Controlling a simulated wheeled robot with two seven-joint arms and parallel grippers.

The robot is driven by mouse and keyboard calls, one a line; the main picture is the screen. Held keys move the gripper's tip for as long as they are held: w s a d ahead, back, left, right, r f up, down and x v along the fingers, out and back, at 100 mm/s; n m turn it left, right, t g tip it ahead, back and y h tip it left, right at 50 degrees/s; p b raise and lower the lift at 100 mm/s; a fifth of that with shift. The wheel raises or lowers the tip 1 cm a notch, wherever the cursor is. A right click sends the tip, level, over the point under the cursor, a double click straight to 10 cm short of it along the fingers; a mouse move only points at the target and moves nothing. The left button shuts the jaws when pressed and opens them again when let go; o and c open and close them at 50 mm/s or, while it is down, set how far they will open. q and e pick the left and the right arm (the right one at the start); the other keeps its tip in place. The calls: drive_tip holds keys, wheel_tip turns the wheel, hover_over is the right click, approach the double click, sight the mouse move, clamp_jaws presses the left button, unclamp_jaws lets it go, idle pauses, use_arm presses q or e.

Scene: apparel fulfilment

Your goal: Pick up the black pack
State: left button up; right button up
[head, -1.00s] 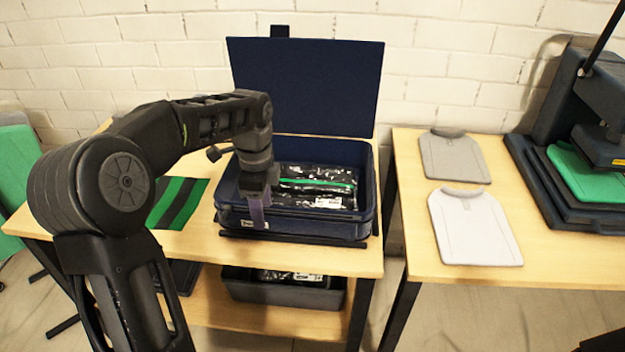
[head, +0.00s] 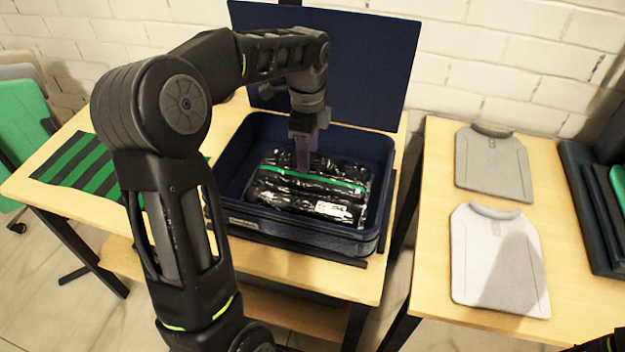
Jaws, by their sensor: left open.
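The black pack (head: 318,205) is a shiny plastic-wrapped bundle with a green stripe and a white label. It lies inside the open dark blue case (head: 240,222) on the wooden table. My left gripper (head: 303,168) points down over the far part of the pack, inside the case's outline. It is open, with its fingers at or just above the pack; I cannot tell whether they touch it. My arm hides part of the table to the left of the case.
The case lid (head: 365,70) stands upright behind it. A green and black striped cloth (head: 80,165) lies on the table at left. A second table on the right holds a grey folded shirt (head: 494,165) and a white one (head: 480,255), beside a dark press (head: 590,205).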

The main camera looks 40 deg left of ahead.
sight(309, 178)
use_arm(q)
drive_tip(key=shift+f, duration=0.1)
drive_tip(key=shift+f, duration=1.25)
wheel_tip(309, 178, down, 5)
drive_tip(key=shift+w+f+p, duration=0.1)
drive_tip(key=shift+p, duration=0.45)
drive_tip(key=shift+c, duration=0.3)
clamp_jaws()
